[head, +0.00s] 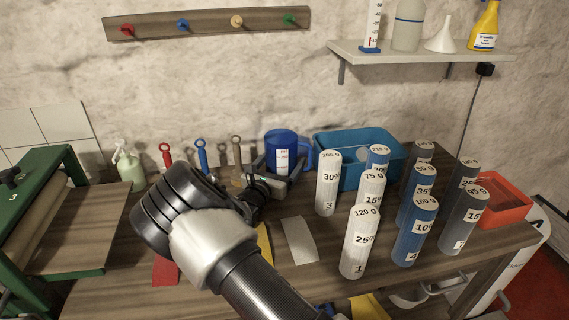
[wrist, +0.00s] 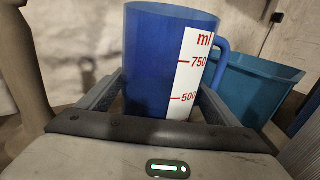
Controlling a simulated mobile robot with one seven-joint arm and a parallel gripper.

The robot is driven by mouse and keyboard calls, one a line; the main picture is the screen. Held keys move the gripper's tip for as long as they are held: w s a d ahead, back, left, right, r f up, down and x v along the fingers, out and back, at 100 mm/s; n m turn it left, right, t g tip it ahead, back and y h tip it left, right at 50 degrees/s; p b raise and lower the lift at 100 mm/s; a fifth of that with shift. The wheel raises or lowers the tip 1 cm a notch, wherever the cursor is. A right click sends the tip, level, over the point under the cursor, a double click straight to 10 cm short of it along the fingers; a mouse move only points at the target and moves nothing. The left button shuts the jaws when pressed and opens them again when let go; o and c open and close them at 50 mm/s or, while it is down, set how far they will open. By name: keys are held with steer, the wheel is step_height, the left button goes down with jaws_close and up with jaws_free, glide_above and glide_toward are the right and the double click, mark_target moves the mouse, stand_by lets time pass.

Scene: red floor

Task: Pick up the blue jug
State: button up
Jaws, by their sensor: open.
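The blue jug (head: 279,146) stands upright at the back of the wooden table, with a white measuring scale on its side and its handle on the right. In the wrist view the jug (wrist: 160,60) fills the middle, with red marks on the scale. My gripper (head: 277,176) is at the jug, coming from the front left. In the wrist view my gripper (wrist: 155,100) is open, with one finger on each side of the jug's body. I cannot tell whether either finger touches it. The jug's base is hidden behind the gripper.
A teal bin (head: 342,183) stands right of the jug, close to its handle. Several labelled white, blue and grey cylinders stand at the front right, near a red tray (head: 503,212). Several coloured tools and a green pump bottle (head: 130,169) are on the left. The wall is close behind.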

steer(key=shift+r, duration=0.1)
steer(key=c, duration=1.2)
